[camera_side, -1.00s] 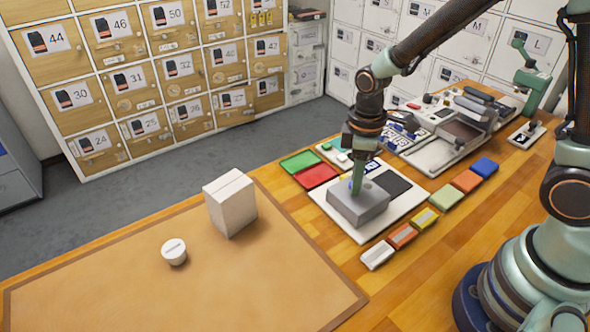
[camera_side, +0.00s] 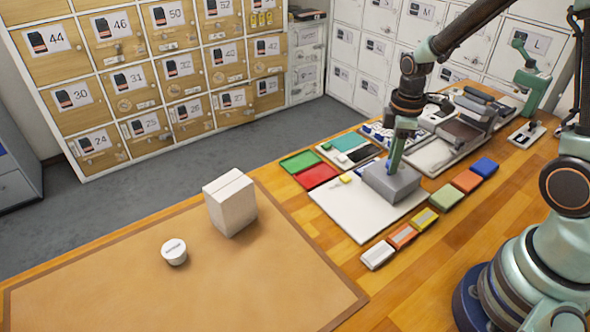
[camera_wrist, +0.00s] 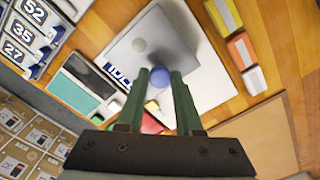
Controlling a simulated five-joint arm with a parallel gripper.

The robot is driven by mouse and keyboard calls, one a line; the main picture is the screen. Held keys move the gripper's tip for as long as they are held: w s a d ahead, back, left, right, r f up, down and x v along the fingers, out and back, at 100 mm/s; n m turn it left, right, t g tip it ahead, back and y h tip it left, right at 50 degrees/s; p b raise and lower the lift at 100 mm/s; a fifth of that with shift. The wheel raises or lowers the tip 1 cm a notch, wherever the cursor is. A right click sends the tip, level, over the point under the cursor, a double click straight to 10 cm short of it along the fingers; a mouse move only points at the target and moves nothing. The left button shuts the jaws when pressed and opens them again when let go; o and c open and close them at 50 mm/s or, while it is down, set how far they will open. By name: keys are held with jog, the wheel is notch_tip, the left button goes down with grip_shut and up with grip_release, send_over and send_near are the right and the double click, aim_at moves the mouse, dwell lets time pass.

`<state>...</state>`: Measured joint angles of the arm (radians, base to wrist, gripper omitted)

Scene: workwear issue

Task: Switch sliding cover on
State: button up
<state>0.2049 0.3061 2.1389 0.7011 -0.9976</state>
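The sliding cover is a grey box-like block (camera_side: 391,184) on the right rear part of a white board (camera_side: 350,213). In the wrist view the cover is a grey square (camera_wrist: 136,55) with a round blue knob (camera_wrist: 160,77). My gripper (camera_side: 392,167) points down onto the cover's top. What lies under the cover is hidden.
Small coloured blocks, including a yellow one (camera_side: 425,219), line the board's right side. Green (camera_side: 300,162) and red (camera_side: 316,176) trays lie on its left. A white box (camera_side: 230,203) and a round white tub (camera_side: 174,252) stand on the brown mat (camera_side: 200,300). A machine (camera_side: 465,120) stands behind.

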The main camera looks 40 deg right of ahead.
jog(key=o, duration=0.4)
jog(key=shift+w+d, duration=0.1)
jog(key=shift+d, duration=0.05)
notch_tip(320, 180, up, 12)
jog(key=shift+r, duration=0.1)
dwell(0.5)
jog(key=shift+s+a+r+m+t, duration=1)
jog(key=shift+a+m, duration=0.25)
jog(key=shift+m, duration=0.25)
jog(key=shift+s+a+r+m+t, duration=0.85)
jog(key=shift+s+a+m, duration=0.3)
jog(key=shift+m, duration=0.35)
jog(key=shift+s+a+r+m+t, duration=0.95)
jog(key=shift+a+m, duration=0.4)
jog(key=shift+m, duration=0.15)
